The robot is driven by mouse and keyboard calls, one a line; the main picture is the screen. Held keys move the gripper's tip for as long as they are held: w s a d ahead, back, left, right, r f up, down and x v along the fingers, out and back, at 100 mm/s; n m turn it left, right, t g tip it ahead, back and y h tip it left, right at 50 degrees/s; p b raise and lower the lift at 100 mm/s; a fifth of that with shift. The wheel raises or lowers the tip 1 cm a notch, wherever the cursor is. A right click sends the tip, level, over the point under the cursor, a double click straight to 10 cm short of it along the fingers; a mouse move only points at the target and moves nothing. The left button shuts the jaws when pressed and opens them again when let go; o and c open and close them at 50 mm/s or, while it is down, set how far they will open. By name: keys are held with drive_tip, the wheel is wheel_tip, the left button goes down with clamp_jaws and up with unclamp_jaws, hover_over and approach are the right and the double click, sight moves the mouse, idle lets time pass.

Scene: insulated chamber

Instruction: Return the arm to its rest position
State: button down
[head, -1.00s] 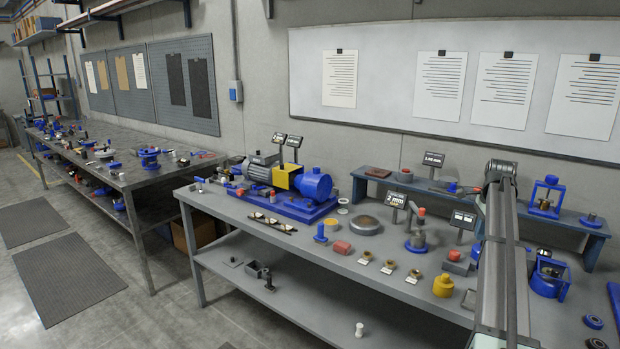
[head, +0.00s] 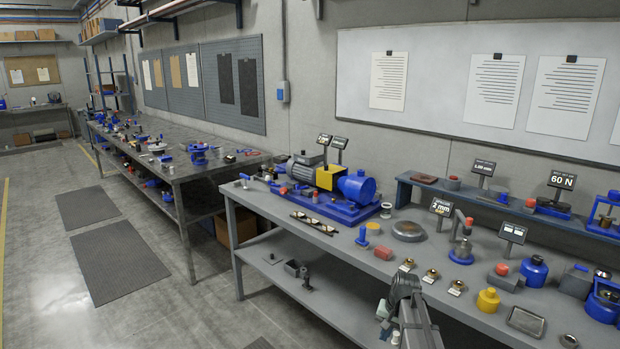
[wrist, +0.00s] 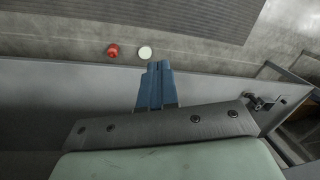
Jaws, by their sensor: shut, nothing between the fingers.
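My gripper shows in the wrist view (wrist: 157,82), its two blue fingers together and shut with nothing between them. The fingers point over the grey bench edge, with the floor beyond. In the head view my arm comes up from the bottom, right of centre, in front of the near workbench (head: 345,262). The pale green gripper body shows there beside the bench's front edge, small and partly hidden by the arm link. The fingertips are not clear in that view.
The near bench carries a blue pump unit (head: 332,190), a yellow pot (head: 488,300), a metal tray (head: 526,321) and several brass fittings. A red round object (wrist: 113,50) and a pale disc (wrist: 145,52) lie beyond the fingers. Floor at left is clear apart from dark mats (head: 125,262).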

drive_tip(key=s+a+f+n+g, duration=0.1)
drive_tip(key=s+a+f+g, duration=0.1)
drive_tip(key=s+f, duration=0.85)
drive_tip(key=s+a+f+n+g, duration=0.1)
drive_tip(key=s+a+f+g, duration=0.15)
drive_tip(key=s+f, duration=0.8)
drive_tip(key=s+f+n+g, duration=0.1)
drive_tip(key=s+f, duration=0.2)
drive_tip(key=s, duration=0.6)
drive_tip(key=s+a+f+g+h, duration=0.1)
drive_tip(key=s+f, duration=0.3)
drive_tip(key=s, duration=0.5)
drive_tip(key=s+f+n+g, duration=0.1)
drive_tip(key=s+f, duration=0.2)
drive_tip(key=s, duration=0.6)
drive_tip(key=shift+s+a+f+n+h, duration=0.3)
drive_tip(key=shift+a+f+h, duration=0.1)
drive_tip(key=c, duration=1.9)
unclamp_jaws()
